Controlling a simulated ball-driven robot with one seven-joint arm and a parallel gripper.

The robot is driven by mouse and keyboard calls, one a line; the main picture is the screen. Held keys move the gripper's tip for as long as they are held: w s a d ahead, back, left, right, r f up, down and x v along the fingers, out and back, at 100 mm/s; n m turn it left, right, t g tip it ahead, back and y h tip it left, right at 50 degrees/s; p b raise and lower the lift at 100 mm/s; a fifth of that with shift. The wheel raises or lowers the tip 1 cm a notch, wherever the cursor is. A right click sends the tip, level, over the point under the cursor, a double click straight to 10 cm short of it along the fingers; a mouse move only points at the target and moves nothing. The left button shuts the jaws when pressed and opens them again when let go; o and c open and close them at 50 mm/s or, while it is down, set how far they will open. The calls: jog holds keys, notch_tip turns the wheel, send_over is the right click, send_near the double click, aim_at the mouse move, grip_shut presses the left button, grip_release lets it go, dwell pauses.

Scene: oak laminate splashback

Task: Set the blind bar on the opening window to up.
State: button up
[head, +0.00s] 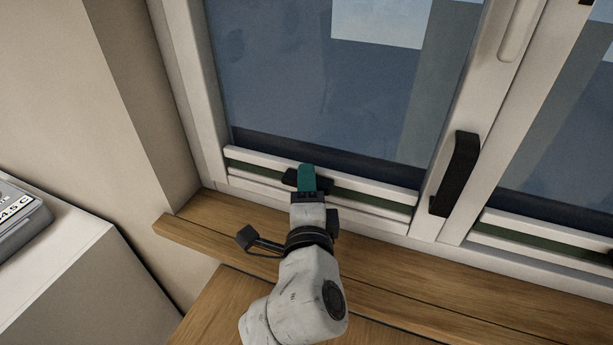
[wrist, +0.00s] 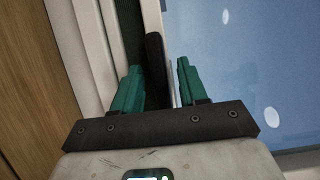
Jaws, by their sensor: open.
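The left window pane, beside the black window handle (head: 457,172), has a white blind bar (head: 385,190) low down, just above a lower white rail with a strip of dark green blind between them. A small black grip tab (head: 290,178) sits on the bar, partly hidden by my gripper (head: 307,170). In the wrist view the tab (wrist: 155,62) stands between the two green fingers of my gripper (wrist: 158,82), which are open on either side of it. I cannot tell whether either finger touches it.
A wooden sill (head: 390,262) runs below the window. The right pane has a similar low bar (head: 550,228). A white cabinet (head: 70,280) with a grey box (head: 20,220) stands at the left. The glass above the bar looks clear.

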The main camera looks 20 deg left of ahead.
jog(key=shift+w+a, duration=0.2)
jog(key=shift+w, duration=0.35)
jog(key=shift+c, duration=0.4)
grip_shut()
